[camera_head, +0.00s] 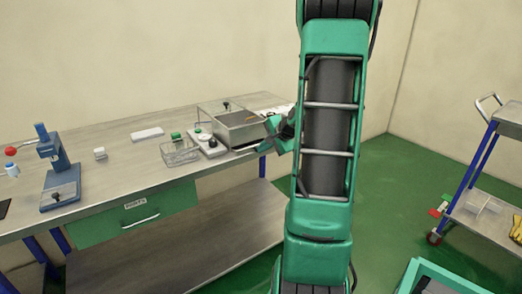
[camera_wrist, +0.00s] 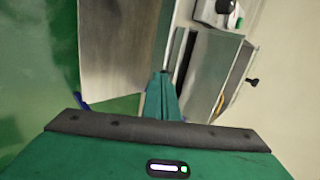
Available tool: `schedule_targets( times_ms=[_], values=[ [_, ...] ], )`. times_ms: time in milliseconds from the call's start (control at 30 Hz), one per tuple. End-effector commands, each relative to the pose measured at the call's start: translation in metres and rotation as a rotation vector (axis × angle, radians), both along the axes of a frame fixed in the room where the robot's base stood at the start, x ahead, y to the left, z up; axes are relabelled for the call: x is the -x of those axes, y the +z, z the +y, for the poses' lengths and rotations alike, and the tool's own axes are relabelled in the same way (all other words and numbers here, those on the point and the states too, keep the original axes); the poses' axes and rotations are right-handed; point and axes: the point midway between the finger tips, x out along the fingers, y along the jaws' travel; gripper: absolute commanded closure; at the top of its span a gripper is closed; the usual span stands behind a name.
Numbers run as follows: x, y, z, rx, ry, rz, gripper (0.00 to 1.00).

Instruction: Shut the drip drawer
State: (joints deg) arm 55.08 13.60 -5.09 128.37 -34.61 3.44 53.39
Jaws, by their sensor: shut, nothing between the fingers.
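A metal box (camera_head: 238,128) with a clear raised cover stands at the right end of the bench. It also shows in the wrist view (camera_wrist: 210,70), turned on its side. A thin strip with a dark gap (camera_wrist: 180,48) runs along the box's low front edge there. It looks like the drip drawer, but how far it stands out I cannot tell. My gripper (camera_head: 268,125) is at the box's right front corner. In the wrist view its fingers (camera_wrist: 163,76) are together and empty, close beside that strip. Whether they touch it is unclear. My arm hides the area to the right.
A control unit (camera_head: 207,142) with a green button and a clear tray (camera_head: 180,152) stand left of the box. A blue press (camera_head: 57,170) is farther left. A green bench drawer (camera_head: 135,213) looks shut. A trolley (camera_head: 490,170) stands right, beyond open floor.

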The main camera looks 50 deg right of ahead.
Motion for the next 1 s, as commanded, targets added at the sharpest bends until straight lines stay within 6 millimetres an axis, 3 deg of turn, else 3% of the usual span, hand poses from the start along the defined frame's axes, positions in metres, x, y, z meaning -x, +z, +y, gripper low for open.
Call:
schedule_targets(
  times_ms=[133, 400, 767, 1000],
  values=[
    [-0.007, 0.0, -0.002, 0.0, 0.001, 0.001, 1.0],
    [-0.04, -0.001, -0.009, -0.001, 0.001, 0.001, 1.0],
    [-0.04, 0.0, -0.008, 0.001, 0.004, -0.002, 1.0],
    [-0.018, 0.003, -0.001, 0.0, 0.0, 0.0, 1.0]
  ],
)
